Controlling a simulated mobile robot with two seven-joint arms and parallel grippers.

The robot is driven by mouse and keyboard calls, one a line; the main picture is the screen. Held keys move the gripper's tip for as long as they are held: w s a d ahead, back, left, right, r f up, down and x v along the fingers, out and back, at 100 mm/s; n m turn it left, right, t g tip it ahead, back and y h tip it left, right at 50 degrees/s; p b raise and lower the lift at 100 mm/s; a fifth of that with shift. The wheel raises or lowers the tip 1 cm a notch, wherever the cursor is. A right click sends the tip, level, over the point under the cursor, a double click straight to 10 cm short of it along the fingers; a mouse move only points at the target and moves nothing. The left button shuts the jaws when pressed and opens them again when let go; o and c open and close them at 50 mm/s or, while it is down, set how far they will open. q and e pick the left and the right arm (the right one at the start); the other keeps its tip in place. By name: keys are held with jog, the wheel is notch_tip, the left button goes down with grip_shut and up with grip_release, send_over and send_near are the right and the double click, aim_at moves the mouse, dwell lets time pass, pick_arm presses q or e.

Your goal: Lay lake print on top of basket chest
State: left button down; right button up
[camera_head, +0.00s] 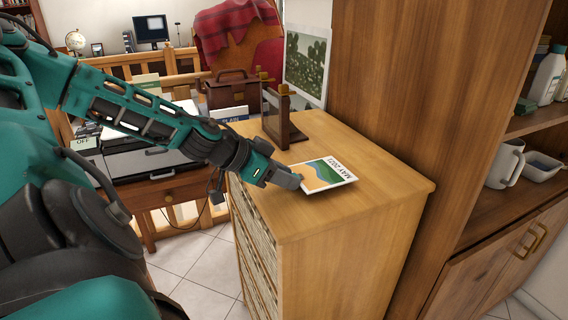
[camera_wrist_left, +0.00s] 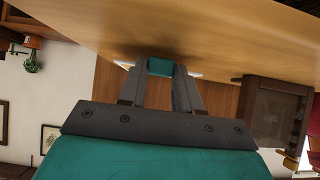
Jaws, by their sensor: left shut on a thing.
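The lake print (camera_head: 328,173) is a flat card with a blue, green and orange picture and a "MAY 2021" strip. In the head view it is at or just above the wooden top of the basket chest (camera_head: 385,188); I cannot tell whether it touches. My left gripper (camera_head: 297,181) is shut on the print's left edge. In the left wrist view, my left gripper's fingers (camera_wrist_left: 160,80) are close under the wood surface, and only thin pale edges of the print (camera_wrist_left: 194,75) show. The chest's woven drawer fronts face left. My right gripper is not in view.
A dark wooden frame stand (camera_head: 279,118) is on the chest's back left part. A tall wooden cabinet (camera_head: 410,80) rises behind the chest, with a mug (camera_head: 505,165) on its open shelf. The chest top's front and right parts are clear.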

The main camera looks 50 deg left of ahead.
pick_arm(q)
jog(key=shift+f, duration=0.2)
dwell(0.4)
jog(key=shift+f, duration=0.35)
jog(key=shift+c, duration=2.4)
grip_release()
jog(key=shift+r+p, duration=1.45)
jog(key=shift+r, duration=0.15)
jog(key=shift+r+p, duration=0.5)
jog(key=shift+r, duration=1.45)
